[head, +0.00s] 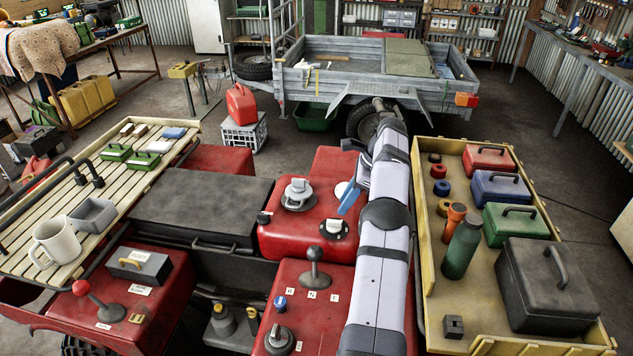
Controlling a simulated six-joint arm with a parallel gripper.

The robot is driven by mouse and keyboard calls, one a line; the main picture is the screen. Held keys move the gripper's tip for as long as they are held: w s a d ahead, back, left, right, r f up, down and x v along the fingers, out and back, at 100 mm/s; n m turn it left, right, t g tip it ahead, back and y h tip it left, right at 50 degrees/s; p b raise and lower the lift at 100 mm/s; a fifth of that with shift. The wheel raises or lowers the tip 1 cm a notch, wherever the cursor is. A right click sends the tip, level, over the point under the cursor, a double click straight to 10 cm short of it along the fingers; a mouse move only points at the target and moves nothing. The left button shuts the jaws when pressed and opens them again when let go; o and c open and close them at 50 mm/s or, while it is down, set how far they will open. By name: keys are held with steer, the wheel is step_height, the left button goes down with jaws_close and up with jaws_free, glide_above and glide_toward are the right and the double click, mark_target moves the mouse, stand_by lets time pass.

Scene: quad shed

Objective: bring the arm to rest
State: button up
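My arm (383,262) stretches from the bottom of the head view up over the red quad body. My gripper (351,196) seems to be the blue-tipped part at the left side of the arm, above the red housing (283,239). The arm's links hide much of it, so its opening and anything between its fingers do not show.
A yellow-edged tray (428,310) with toolboxes and a green bottle (462,247) lies close right of the arm. A slatted rack (28,232) with a mug (54,241) is at left. A trailer (340,75) is behind.

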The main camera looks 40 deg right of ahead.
steer(key=shift+w+a+r+n, duration=0.1)
steer(key=shift+w+a+n, duration=0.15)
steer(key=shift+a, duration=0.2)
steer(key=s+a+r+n+g+h, duration=0.1)
steer(key=s+a+n, duration=0.1)
steer(key=a+n, duration=0.7)
steer(key=s+a+r+n+g+h, duration=0.15)
steer(key=a+n, duration=0.25)
steer(key=a, duration=1)
steer(key=s+a+f+n, duration=0.2)
steer(key=s+a+n, duration=0.4)
steer(key=s, duration=0.5)
steer(key=s+a+f+n, duration=0.2)
steer(key=s+a+n, duration=0.5)
steer(key=s, duration=0.4)
steer(key=shift+f+g+h, duration=0.25)
steer(key=shift+g+h, duration=0.1)
steer(key=shift+n, duration=0.25)
